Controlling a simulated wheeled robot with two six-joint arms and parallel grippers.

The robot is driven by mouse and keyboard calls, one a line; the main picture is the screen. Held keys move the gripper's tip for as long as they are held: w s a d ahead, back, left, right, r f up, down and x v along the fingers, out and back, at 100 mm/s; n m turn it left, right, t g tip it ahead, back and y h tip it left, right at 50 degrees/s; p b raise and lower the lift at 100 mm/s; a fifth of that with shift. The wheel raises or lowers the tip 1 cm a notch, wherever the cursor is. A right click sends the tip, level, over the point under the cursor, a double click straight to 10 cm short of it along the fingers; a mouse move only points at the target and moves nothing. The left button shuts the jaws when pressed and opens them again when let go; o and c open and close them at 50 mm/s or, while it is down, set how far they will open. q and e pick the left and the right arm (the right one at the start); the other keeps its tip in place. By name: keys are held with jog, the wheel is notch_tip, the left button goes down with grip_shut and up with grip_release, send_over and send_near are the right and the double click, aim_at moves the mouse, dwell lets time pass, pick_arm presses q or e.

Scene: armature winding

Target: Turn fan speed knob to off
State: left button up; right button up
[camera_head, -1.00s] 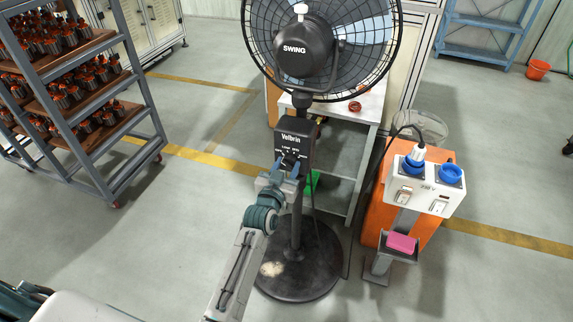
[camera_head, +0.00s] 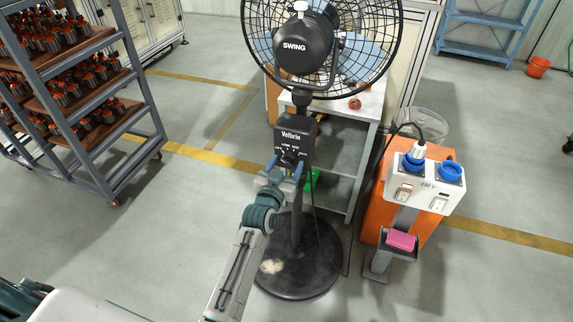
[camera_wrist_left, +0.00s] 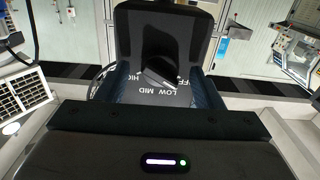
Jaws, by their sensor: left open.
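The black pedestal fan's control box (camera_head: 294,136), marked Velbrin, stands on its pole at the middle of the head view. The dark speed knob (camera_head: 290,159) is on its lower front, partly behind my left gripper (camera_head: 284,171).
The fan head (camera_head: 305,45) is above the box, and its round base (camera_head: 298,280) is on the floor. A rack of parts (camera_head: 80,95) is to the left, with clear floor between.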

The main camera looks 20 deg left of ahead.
pick_arm(q)
jog(key=s+b, duration=0.2)
jog(key=s, duration=0.8)
jog(key=shift+s+a, duration=0.15)
jog(key=shift+a, duration=0.05)
pick_arm(e)
jog(key=w+r, duration=0.4)
jog(key=shift+a+r, duration=0.3)
jog(key=shift+a, duration=0.05)
jog(key=shift+w, duration=0.1)
